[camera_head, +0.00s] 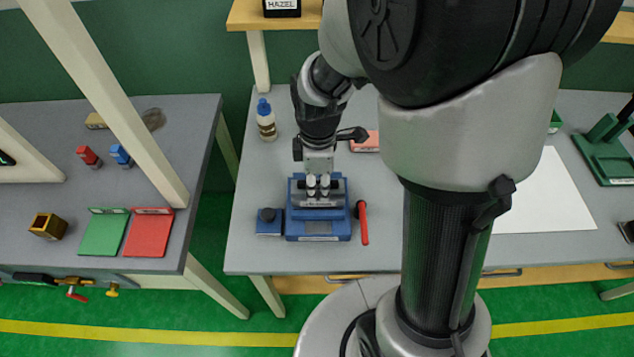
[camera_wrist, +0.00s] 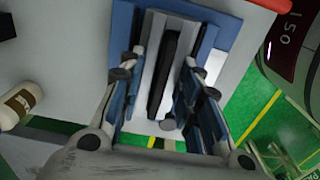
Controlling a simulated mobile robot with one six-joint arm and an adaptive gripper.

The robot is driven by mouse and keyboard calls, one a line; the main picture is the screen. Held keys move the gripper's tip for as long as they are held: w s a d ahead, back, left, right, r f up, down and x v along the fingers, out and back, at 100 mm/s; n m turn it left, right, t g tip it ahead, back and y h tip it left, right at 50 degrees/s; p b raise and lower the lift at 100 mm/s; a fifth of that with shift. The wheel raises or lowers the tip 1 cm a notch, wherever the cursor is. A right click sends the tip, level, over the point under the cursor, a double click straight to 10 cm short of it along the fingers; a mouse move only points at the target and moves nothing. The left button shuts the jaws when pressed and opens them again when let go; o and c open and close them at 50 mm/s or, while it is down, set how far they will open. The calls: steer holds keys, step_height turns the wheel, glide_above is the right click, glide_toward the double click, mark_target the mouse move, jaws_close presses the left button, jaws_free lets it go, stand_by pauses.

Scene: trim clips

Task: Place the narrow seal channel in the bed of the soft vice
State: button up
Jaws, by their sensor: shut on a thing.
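The soft vice (camera_head: 318,229) is a blue block on the bench with a grey bed and pale jaws. It also shows in the wrist view (camera_wrist: 210,38), around and below my fingers. A narrow dark strip, which I take to be the narrow seal channel (camera_wrist: 162,75), runs lengthwise between my fingers, over or in the vice bed; its exact height is unclear. My gripper (camera_head: 318,188) points down at the vice, and is shut on the channel. In the wrist view, its two fingers (camera_wrist: 158,88) stand either side of the strip. The channel is hidden in the head view.
A red handle (camera_head: 363,223) lies right of the vice and a small blue block (camera_head: 269,221) adjoins its left. A blue-capped bottle (camera_head: 265,121) stands behind left. A pink-red item (camera_head: 365,141) lies behind right. A white sheet (camera_head: 548,195) covers the bench at right.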

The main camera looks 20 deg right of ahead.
steer(key=shift+f, duration=0.4)
steer(key=shift+f, duration=0.2)
steer(key=o, duration=1.1)
